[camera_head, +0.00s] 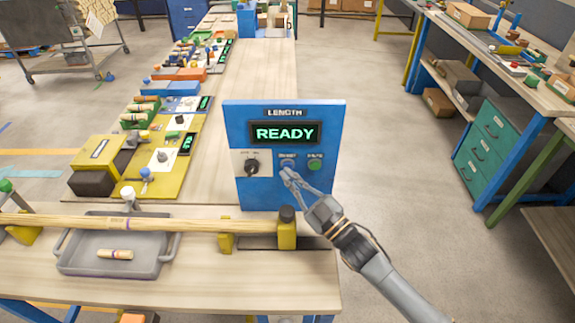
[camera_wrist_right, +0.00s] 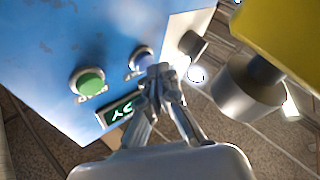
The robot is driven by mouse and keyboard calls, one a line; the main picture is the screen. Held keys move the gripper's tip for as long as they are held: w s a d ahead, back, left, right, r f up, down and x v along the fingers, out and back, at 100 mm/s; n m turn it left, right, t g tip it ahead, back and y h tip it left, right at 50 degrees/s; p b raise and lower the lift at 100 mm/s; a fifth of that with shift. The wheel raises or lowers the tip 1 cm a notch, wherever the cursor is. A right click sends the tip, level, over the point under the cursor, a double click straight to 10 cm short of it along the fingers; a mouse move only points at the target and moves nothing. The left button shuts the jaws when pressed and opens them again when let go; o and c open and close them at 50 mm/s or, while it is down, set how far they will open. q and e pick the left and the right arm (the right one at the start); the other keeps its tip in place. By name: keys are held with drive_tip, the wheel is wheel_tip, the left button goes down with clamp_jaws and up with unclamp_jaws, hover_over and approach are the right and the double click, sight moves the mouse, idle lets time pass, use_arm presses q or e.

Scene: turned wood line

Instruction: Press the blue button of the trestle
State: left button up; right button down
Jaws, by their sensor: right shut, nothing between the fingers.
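A blue control box (camera_head: 235,125) labelled LENGTH stands at the right end of the near bench. Its display (camera_head: 285,133) reads READY. Below it are a black knob (camera_head: 252,167), a blue button (camera_head: 287,161) and a green button (camera_head: 315,165). My right gripper (camera_head: 287,172) is shut and empty, its tips in front of the blue button. In the right wrist view the tips (camera_wrist_right: 160,70) overlap the edge of the blue button (camera_wrist_right: 140,60); I cannot tell whether they touch it. The green button (camera_wrist_right: 88,82) is clear of them. My left gripper is out of view.
A long wooden rod (camera_head: 170,224) lies across yellow supports beside the box. A grey tray (camera_head: 75,256) holds a short turned piece (camera_head: 115,254). A yellow station (camera_head: 185,170) stands behind at left. The floor right of the box is clear up to another bench (camera_head: 540,95).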

drive_tip(key=shift+s, duration=0.4)
drive_tip(key=shift+s+p, duration=1.2)
drive_tip(key=shift+s, duration=1.2)
drive_tip(key=shift+s+d, duration=0.1)
